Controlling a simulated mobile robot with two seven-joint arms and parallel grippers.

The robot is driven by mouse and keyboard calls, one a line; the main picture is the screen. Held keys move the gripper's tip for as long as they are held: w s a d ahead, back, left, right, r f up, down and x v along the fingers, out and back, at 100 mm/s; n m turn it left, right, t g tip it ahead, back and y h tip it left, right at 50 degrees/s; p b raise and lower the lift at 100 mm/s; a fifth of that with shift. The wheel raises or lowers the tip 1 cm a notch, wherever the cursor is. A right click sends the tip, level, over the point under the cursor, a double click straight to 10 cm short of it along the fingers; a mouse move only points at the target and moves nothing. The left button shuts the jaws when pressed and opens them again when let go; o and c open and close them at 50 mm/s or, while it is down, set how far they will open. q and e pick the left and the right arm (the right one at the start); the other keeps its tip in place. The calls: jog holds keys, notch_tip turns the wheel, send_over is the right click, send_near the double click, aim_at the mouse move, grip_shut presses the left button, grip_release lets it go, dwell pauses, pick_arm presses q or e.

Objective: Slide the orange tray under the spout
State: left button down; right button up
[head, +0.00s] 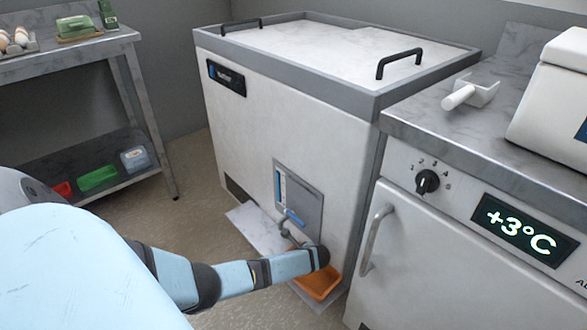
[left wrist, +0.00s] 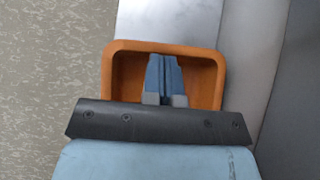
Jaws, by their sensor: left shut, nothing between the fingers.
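The orange tray (head: 318,286) sits low at the foot of the white machine, on the right part of a metal shelf. In the left wrist view the tray (left wrist: 209,88) lies below my left gripper (left wrist: 164,60), whose two blue fingers are together over the tray's inside. Nothing shows between the fingers; whether they touch the tray I cannot tell. The spout (head: 287,231) with a blue lever is on the machine's front panel, left of the tray. My left arm reaches in from the left and hides part of the tray in the head view. My right gripper is not in view.
The metal shelf (head: 256,229) extends left of the tray and is bare there. A cabinet with a handle (head: 376,238) and a +3°C display stands close on the right. A rack (head: 110,178) with coloured containers stands at the left. Open floor lies between.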

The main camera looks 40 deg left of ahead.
pick_arm(q)
jog(key=a, duration=0.3)
jog(key=a+p, duration=0.1)
jog(key=a, duration=0.3)
jog(key=shift+w+a, duration=0.2)
jog(key=shift+a, duration=0.1)
